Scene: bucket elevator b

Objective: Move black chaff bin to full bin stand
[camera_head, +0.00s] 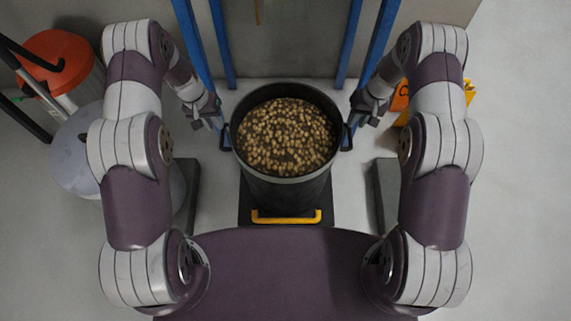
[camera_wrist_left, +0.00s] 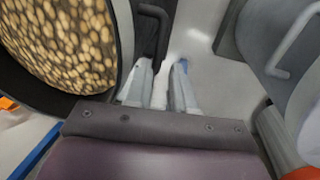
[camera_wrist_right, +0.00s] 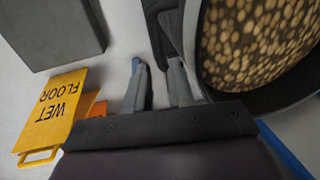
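The black chaff bin (camera_head: 285,181) stands upright in the middle of the head view, filled with tan pellets, a black handle on each side. My left gripper (camera_head: 215,122) is open at its left handle; in the left wrist view the fingers (camera_wrist_left: 163,82) lie on either side of the handle's end (camera_wrist_left: 154,28). I cannot tell whether the fingers touch the handles. I cannot identify the full bin stand.
A black base with a yellow bar (camera_head: 285,217) lies under the bin. Dark grey blocks (camera_head: 187,195) (camera_head: 385,190) flank it. Blue posts (camera_head: 350,40) rise behind.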

